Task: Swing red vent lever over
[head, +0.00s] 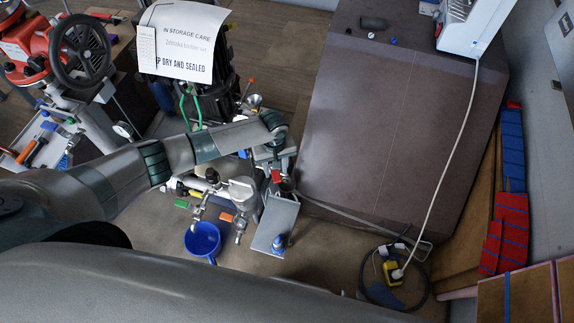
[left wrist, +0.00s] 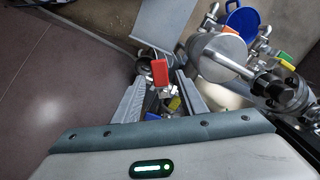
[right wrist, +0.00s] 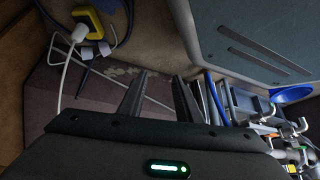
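The red lever handle (head: 276,176) sits on small metal valve piping right of the pipe assembly. In the left wrist view the red lever (left wrist: 160,73) stands between and slightly beyond my left fingertips. My left gripper (left wrist: 160,88) is open around the line of the lever; no clear contact shows. In the head view my left gripper (head: 281,163) hangs from the arm above the lever, and its fingers are partly hidden. My right gripper (right wrist: 160,82) is open and empty, above the floor near a grey plate.
Valve piping with a green handle (head: 181,203) and an orange handle (head: 227,217) stands left of the lever. A blue bucket (head: 203,241) is below it. A large brown-topped surface (head: 390,130) fills the right. A cable with a yellow plug (head: 392,273) lies on the floor.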

